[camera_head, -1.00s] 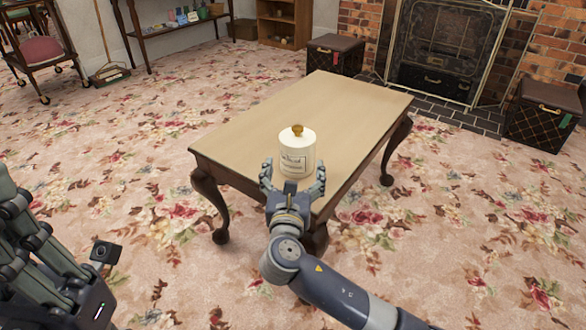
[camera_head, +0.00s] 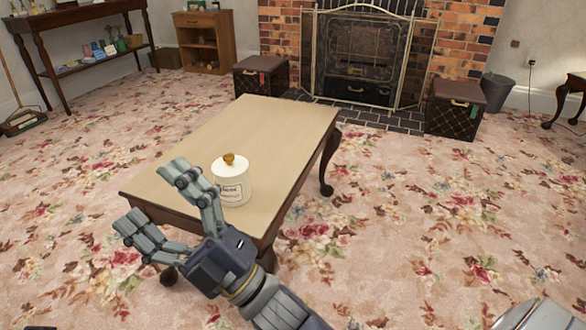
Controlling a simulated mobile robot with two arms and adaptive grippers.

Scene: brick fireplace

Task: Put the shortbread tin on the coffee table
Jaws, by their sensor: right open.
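The shortbread tin (camera_head: 232,186) is a cream-white canister with a gold knob and dark lettering. It stands upright on the near part of the coffee table (camera_head: 255,130), close to the front edge. The table has a tan top and dark curved legs. My right gripper (camera_head: 148,198) is open and empty, with its fingers spread at the table's near left corner. Its upper finger lies just left of the tin in the picture and slightly overlaps its outline; whether they touch is hard to tell. My left gripper is out of view.
Two dark chests (camera_head: 262,76) (camera_head: 456,108) flank the fireplace screen (camera_head: 368,55). A wooden cabinet (camera_head: 206,40) and a side table (camera_head: 82,18) stand at the back left, and a grey bin (camera_head: 497,92) at the right. Floral carpet around the table is clear.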

